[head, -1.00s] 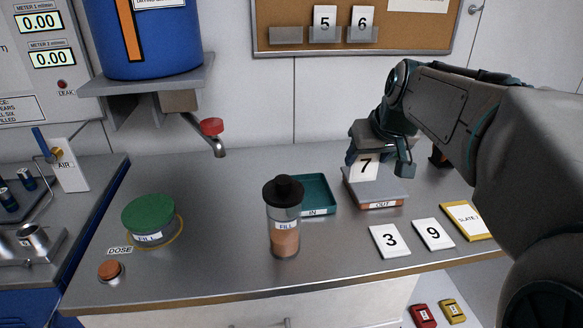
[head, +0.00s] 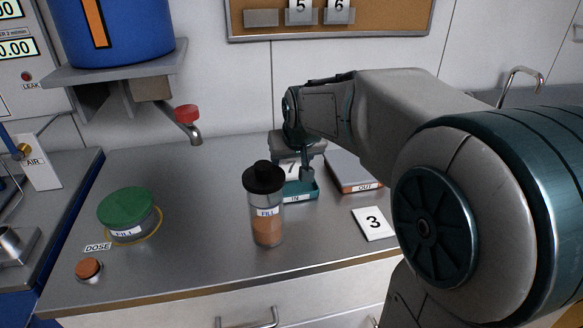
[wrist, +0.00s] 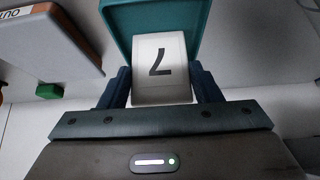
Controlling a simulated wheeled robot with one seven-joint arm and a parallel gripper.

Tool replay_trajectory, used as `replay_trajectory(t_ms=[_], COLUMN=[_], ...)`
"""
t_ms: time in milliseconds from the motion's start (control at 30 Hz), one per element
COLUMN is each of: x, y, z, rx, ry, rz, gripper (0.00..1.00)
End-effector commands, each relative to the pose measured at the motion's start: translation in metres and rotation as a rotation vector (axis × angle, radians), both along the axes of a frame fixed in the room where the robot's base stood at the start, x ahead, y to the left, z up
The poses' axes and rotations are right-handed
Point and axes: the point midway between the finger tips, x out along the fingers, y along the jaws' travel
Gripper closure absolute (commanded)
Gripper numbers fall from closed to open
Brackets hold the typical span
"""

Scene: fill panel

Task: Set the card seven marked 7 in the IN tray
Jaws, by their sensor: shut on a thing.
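The white card seven (wrist: 160,68), marked 7, is held between the two dark blue fingers of my gripper (wrist: 160,88). In the head view the card (head: 292,168) is partly hidden by my gripper (head: 296,170). The teal IN tray (head: 303,196) stands on the counter, and my gripper holds the card over it. In the wrist view the tray (wrist: 195,20) shows beyond the card. I cannot tell whether the card touches the tray floor.
The OUT tray (head: 352,175) stands just right of the IN tray. Card 3 (head: 373,223) lies flat at the right.

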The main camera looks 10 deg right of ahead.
Motion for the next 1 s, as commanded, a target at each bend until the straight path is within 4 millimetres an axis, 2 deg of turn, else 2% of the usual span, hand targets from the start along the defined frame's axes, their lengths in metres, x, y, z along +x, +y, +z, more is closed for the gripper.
replay_trajectory(t_ms=[33,133,533,567,600,633,1000], x=[-0.001,-0.001,0.0,0.0,0.0,0.0,-0.001], y=[0.0,0.0,-0.001,-0.001,-0.001,-0.001,-0.001], z=[-0.011,-0.025,-0.031,-0.03,-0.029,-0.029,-0.023], rx=[0.0,0.0,0.0,0.0,0.0,0.0,0.0], ry=[0.005,0.005,0.001,0.002,0.002,0.002,0.001], rz=[0.0,0.0,0.0,0.0,0.0,0.0,0.0], gripper=[0.65,0.65,0.65,0.34,0.23,0.21,0.21])
